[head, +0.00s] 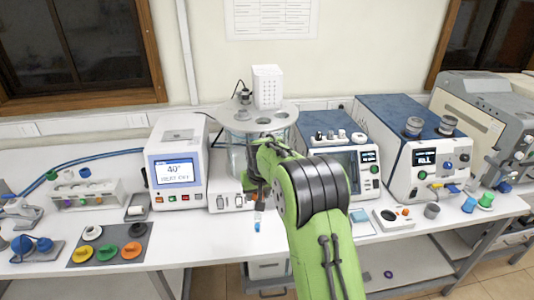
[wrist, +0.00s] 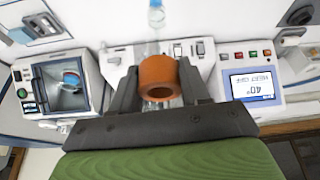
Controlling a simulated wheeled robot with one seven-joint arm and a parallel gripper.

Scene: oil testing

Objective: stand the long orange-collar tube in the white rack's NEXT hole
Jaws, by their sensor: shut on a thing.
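My gripper (wrist: 160,90) is shut on the long orange-collar tube (wrist: 158,77). The orange collar sits between the two dark fingers, with its open mouth facing the wrist camera.
A white heating unit (head: 178,168) stands between rack and gripper, with a round-topped bath (head: 243,118) behind the gripper. Two blue-topped machines (head: 410,150) stand to the right. A grey mat with coloured discs (head: 108,246) lies in front of the rack.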

